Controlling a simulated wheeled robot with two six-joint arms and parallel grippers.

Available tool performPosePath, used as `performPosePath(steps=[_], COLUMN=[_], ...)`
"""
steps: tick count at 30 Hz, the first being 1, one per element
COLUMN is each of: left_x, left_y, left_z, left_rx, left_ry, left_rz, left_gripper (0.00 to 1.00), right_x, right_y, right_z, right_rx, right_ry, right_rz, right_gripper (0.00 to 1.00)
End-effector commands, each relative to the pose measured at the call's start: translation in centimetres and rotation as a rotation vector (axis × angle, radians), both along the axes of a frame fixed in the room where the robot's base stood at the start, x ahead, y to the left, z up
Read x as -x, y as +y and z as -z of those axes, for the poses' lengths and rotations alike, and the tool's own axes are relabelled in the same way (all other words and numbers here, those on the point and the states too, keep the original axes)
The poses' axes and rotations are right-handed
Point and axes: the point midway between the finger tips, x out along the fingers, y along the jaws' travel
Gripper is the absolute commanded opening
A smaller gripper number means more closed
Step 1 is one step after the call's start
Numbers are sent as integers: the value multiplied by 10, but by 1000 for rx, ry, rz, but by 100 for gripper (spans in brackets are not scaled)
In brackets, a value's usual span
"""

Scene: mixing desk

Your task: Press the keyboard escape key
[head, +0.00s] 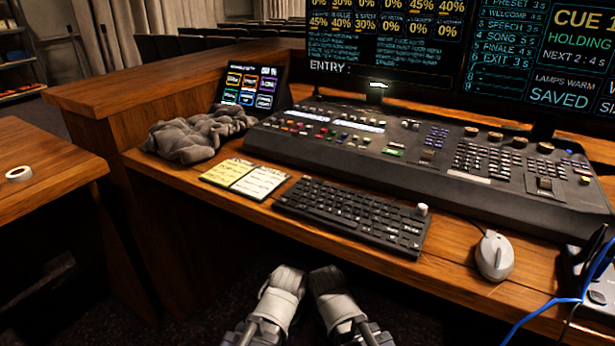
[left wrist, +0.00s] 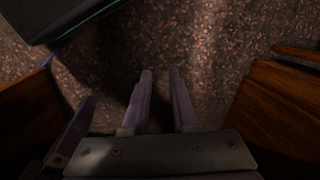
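The black keyboard (head: 352,214) lies on the wooden desk in the head view, with a light knob at its upper right corner. Its key labels are too small to read. The escape key cannot be told apart; the far-left corner of the keyboard is uncovered. My two arms show at the bottom middle of the head view, below the desk's front edge and apart from the keyboard. In the left wrist view my left gripper (left wrist: 160,73) is open and empty above the speckled carpet, its two fingers parallel with a gap. My right gripper's fingers are not visible.
Yellow and white note cards (head: 245,178) lie left of the keyboard, a mouse (head: 495,256) to its right. The lighting console (head: 400,150) stands behind it. A crumpled grey cloth (head: 198,134) and a tablet (head: 252,88) are further left. A blue cable (head: 545,306) hangs at right.

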Motion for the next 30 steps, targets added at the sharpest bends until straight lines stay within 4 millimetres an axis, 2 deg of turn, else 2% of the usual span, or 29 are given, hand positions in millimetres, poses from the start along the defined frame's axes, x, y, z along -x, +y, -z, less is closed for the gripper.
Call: performPosePath(steps=[1,6,30], left_x=[0,0,0], left_y=[0,0,0], left_z=[0,0,0], left_rx=[0,0,0], left_ry=[0,0,0], left_rz=[0,0,0], left_gripper=[19,0,0], right_x=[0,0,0], right_y=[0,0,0], right_z=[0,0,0], right_rx=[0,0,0], right_ry=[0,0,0], right_rz=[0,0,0], right_gripper=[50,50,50])
